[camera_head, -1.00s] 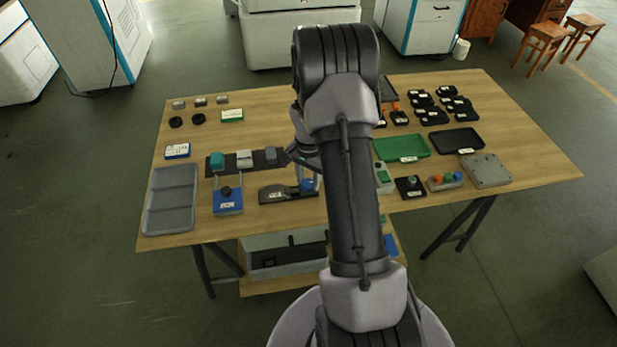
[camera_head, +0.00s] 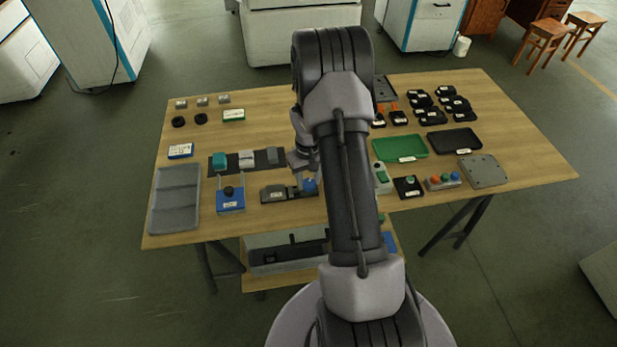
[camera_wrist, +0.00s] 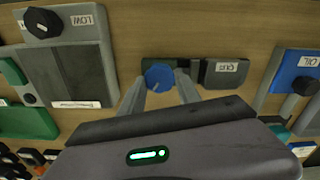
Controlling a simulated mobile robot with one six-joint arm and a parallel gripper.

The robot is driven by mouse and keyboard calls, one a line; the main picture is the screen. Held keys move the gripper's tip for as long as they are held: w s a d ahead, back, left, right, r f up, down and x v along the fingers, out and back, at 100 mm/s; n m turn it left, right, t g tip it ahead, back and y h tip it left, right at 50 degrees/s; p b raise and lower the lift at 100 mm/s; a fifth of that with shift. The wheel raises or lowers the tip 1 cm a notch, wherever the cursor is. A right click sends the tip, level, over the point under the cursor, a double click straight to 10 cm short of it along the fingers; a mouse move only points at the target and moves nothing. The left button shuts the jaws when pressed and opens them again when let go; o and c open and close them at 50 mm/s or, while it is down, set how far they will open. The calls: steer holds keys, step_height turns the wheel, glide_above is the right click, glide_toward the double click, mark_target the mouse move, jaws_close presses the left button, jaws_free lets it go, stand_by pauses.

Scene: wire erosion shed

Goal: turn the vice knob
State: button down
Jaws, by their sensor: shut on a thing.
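The vice (camera_head: 275,194) is a dark, low block with a white label near the table's front edge. Its blue knob (camera_head: 310,185) is at its right end. In the wrist view the knob (camera_wrist: 158,76) sits between the two grey fingers of my gripper (camera_wrist: 161,80), beside the labelled dark vice body (camera_wrist: 222,72). My gripper is shut on the knob, with a finger on each side. A white line shows on the knob's face. In the head view my arm hides part of the gripper.
A blue stand with a black knob (camera_head: 230,202) is left of the vice, beyond it a grey tray (camera_head: 174,200). A green-button box (camera_head: 382,180) and a black knob base (camera_head: 407,188) stand to the right. Bare wood lies at the front edge.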

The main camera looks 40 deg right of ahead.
mark_target(308, 183)
steer(key=n+p, duration=0.1)
steer(key=n, duration=0.5)
steer(key=shift+p, duration=0.3)
steer(key=shift+n, duration=0.3)
steer(key=c, duration=0.9)
jaws_free()
steer(key=shift+o, duration=0.2)
step_height(308, 183, up, 17)
steer(key=p, duration=0.5)
steer(key=shift+r, duration=0.2)
steer(key=shift+a, duration=0.1)
